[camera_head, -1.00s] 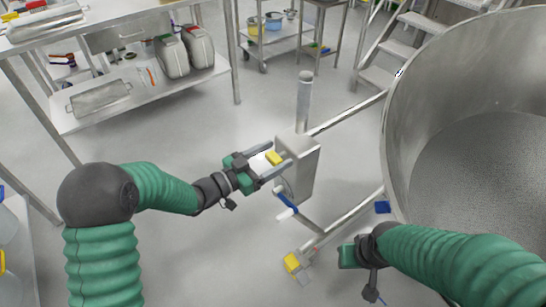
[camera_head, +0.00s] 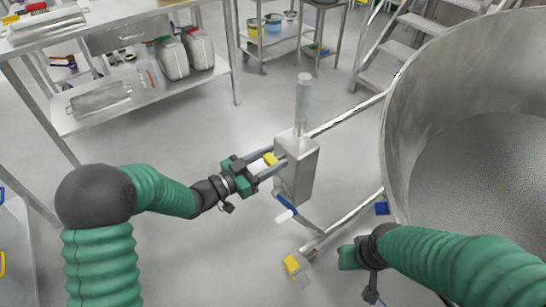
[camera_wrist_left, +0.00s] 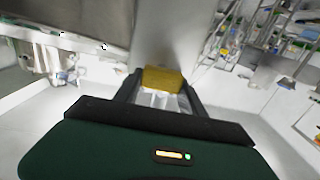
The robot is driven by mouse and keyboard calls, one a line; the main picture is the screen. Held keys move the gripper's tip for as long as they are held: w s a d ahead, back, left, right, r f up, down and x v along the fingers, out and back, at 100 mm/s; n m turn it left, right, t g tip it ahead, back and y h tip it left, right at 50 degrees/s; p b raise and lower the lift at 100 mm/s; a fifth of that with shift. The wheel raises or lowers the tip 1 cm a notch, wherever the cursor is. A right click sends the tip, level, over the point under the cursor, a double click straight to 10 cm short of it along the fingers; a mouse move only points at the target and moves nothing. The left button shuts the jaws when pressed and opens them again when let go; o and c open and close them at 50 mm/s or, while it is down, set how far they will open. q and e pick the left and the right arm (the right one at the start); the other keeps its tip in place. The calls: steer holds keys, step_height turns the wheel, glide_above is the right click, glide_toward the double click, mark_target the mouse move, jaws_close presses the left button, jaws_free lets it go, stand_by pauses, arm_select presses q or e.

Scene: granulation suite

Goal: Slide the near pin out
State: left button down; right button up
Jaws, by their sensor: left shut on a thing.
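My left gripper (camera_head: 266,166) is shut on a small yellow block (camera_head: 269,159) at the left side of an upright grey metal box (camera_head: 299,170). In the left wrist view the yellow block (camera_wrist_left: 163,79) sits between the fingertips, against the grey box face. A second yellow block (camera_head: 291,263) with a pale grey part shows low down, near the end of the lower rail. I cannot tell which yellow piece belongs to the near pin; no pin shaft shows clearly. My right gripper (camera_head: 349,257) is right of the lower yellow block and apart from it; its fingers are not clear.
A blue-and-white lever (camera_head: 286,208) sticks out below the box. A grey post (camera_head: 303,98) rises above it. Metal rails (camera_head: 350,213) run to the large steel vessel (camera_head: 397,140) at right. A steel table (camera_head: 140,107) stands at back left. The floor between is clear.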

arm_select(q)
steer(key=shift+p+v, duration=0.35)
steer(key=shift+v, duration=0.8)
steer(key=shift+w+f, duration=0.1)
steer(key=shift+f, duration=0.05)
steer(key=c, duration=1.1)
jaws_free()
steer(key=o, duration=0.4)
steer(key=shift+a, duration=0.15)
steer(key=p+v, duration=0.3)
steer(key=v, duration=1.4)
